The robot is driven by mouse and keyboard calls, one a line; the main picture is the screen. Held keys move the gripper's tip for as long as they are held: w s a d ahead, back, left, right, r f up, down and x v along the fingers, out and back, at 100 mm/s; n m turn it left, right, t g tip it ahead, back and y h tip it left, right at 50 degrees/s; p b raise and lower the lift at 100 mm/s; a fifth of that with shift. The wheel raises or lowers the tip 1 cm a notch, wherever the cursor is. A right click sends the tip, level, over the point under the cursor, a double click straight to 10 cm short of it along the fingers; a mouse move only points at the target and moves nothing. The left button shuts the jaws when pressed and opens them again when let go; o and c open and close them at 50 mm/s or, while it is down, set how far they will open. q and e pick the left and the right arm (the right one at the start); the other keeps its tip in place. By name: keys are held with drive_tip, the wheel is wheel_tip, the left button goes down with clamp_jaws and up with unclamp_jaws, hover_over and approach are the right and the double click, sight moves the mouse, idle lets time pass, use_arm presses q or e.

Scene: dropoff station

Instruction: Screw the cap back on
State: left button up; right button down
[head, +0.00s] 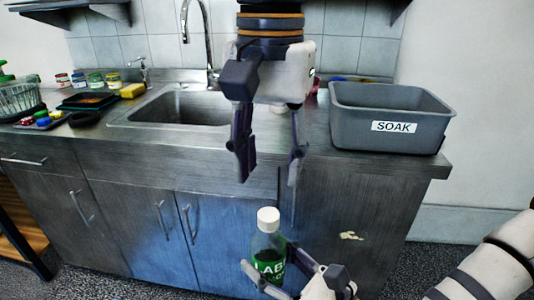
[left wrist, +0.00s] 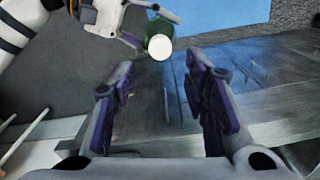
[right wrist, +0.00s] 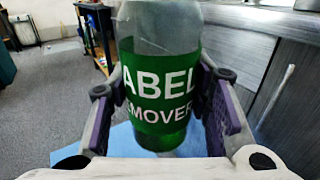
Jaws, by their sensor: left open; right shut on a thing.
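A clear bottle with a green "LABEL REMOVER" label (head: 268,250) stands upright in front of the cabinet. Its white cap (head: 268,219) sits on its top; how tightly cannot be told. My right gripper (head: 276,272) is shut on the bottle's labelled body, and the right wrist view shows the label (right wrist: 160,95) between the fingers. My left gripper (head: 268,178) hangs above the cap, fingers pointing down, open and empty. In the left wrist view the round cap (left wrist: 160,47) lies just beyond the open fingertips (left wrist: 163,75), apart from them.
The steel counter (head: 300,145) edge lies behind the bottle. On it are a grey "SOAK" bin (head: 360,125), a sink (head: 185,108), a yellow sponge (head: 132,90), several small jars (head: 95,82) and a dish rack (head: 18,98). The floor space before the cabinet is mostly clear.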

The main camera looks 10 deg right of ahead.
sight(269, 214)
use_arm(q)
drive_tip(key=shift+r+n, duration=0.1)
drive_tip(key=shift+n, duration=1)
wheel_tip(269, 214, down, 8)
drive_tip(key=shift+c, duration=0.5)
clamp_jaws()
drive_tip(key=m, duration=0.2)
drive_tip(key=shift+m, duration=0.4)
drive_tip(key=m, duration=0.5)
drive_tip(key=shift+o, duration=0.9)
unclamp_jaws()
